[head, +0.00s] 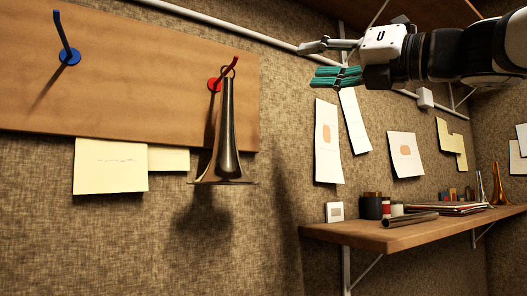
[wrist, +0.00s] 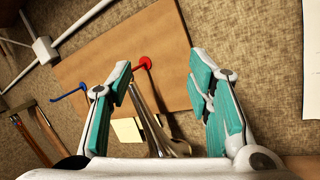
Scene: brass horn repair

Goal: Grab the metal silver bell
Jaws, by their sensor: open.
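The silver metal bell (head: 227,130) hangs by a ring from a red hook (head: 215,84) on a wooden board, its wide flared end downward. In the wrist view, the bell (wrist: 147,103) hangs below the red hook (wrist: 143,63), and its lower end is close to my gripper's body at the picture's bottom. My gripper (head: 318,62) is open and empty, to the right of the bell and higher in the head view. In the wrist view, the teal-padded fingers of my gripper (wrist: 160,72) are spread, with the bell showing between them, farther off.
The wooden board (head: 140,75) also bears an empty blue hook (head: 68,57). Papers (head: 110,165) are on the wall below it. A shelf (head: 400,232) with jars, a dark tube and brass pieces stands out at the right. The space between gripper and bell looks clear.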

